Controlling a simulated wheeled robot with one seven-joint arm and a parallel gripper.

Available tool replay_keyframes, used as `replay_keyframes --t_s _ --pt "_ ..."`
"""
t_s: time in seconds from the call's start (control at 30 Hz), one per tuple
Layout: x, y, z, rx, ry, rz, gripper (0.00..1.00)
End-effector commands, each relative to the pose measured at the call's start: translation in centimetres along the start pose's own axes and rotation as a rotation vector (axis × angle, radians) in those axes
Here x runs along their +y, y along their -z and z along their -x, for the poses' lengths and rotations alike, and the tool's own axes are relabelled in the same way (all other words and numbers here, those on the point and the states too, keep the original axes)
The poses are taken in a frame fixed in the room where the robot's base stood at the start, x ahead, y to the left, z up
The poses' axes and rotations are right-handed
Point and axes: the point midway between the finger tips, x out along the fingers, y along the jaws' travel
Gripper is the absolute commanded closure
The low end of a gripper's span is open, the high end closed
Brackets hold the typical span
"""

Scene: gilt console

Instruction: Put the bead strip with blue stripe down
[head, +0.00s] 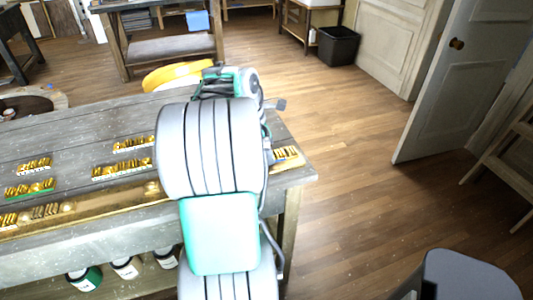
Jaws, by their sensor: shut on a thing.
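My arm reaches over the right end of the grey wooden table (70,141) and hides most of my gripper (269,146), whose fingertips I cannot make out clearly. The gripper is shut on the bead strip with blue stripe (287,154). Part of this strip, with golden beads, shows just right of my arm by the table's right edge. A bit of blue shows at its left end. The rest is behind my arm. I cannot tell whether the strip touches the tabletop.
Several other golden bead strips, one with a green edge (30,188), lie on the table to the left. A yellow round object (178,76) is beyond the table's far edge. Jars (85,278) stand on the shelf below. Open wooden floor (350,130) lies to the right.

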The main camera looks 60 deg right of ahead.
Motion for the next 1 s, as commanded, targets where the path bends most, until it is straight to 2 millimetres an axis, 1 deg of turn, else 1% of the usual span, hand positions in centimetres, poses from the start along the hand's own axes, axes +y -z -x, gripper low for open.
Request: replay_keyframes --t_s 0.17,0.2,0.43,0.67,0.73,0.87,0.97,1.0 --pt "0.0 0.1 -0.2 0.000 0.001 0.000 1.00" --pt "0.0 0.1 -0.2 0.000 0.001 0.000 0.67" --pt "0.0 0.1 -0.2 0.000 0.001 0.000 0.48" --pt "0.0 0.1 -0.2 0.000 0.001 0.000 0.48" --pt "0.0 0.0 0.2 0.000 0.000 0.000 0.48" --pt "0.1 -0.1 2.5 -0.001 -0.002 0.000 0.48" --pt "0.1 -0.1 5.2 0.000 -0.003 0.001 0.48" --pt "0.1 -0.1 6.4 -0.001 -0.003 0.001 0.48"
